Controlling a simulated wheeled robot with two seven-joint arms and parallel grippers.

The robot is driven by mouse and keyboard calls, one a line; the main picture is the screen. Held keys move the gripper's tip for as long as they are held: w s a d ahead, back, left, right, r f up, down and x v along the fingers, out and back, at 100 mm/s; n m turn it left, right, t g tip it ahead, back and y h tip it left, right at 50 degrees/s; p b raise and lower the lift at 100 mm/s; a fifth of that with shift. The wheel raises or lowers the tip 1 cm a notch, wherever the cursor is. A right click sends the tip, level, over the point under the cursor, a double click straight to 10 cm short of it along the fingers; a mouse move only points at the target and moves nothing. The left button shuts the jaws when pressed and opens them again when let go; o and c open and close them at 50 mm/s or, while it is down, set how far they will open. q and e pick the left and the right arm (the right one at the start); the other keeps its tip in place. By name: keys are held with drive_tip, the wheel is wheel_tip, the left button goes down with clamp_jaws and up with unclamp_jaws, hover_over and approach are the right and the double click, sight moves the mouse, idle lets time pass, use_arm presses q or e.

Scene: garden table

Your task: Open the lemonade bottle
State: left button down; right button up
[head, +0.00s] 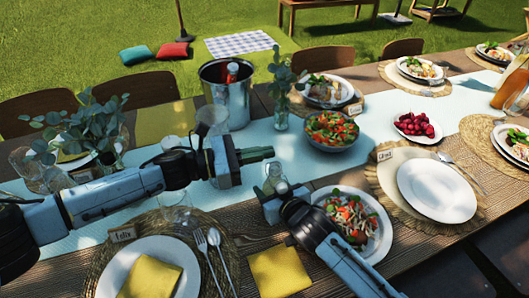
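A small clear glass bottle (274,173) stands on the table between my two grippers, its lower part hidden. I cannot tell for sure that it is the lemonade bottle. My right gripper (276,190) is low at the front of this bottle, and whether its fingers touch the glass is unclear. My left gripper (262,154) points right at the height of the bottle's top in the picture. I see its fingers from the side, so their gap does not show.
A metal bucket (226,98) with a red-topped bottle stands behind my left gripper. A salad bowl (331,129), a salad plate (371,245) and an empty white plate (437,190) lie to the right. Glasses and a leafy vase (98,135) crowd the left.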

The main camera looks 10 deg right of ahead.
drive_tip(key=shift+f, duration=0.2)
use_arm(q)
drive_tip(key=a+r, duration=0.1)
drive_tip(key=a, duration=0.5)
drive_tip(key=shift+s+a+r, duration=0.15)
drive_tip(key=shift+s+r, duration=0.15)
drive_tip(key=shift+r, duration=0.1)
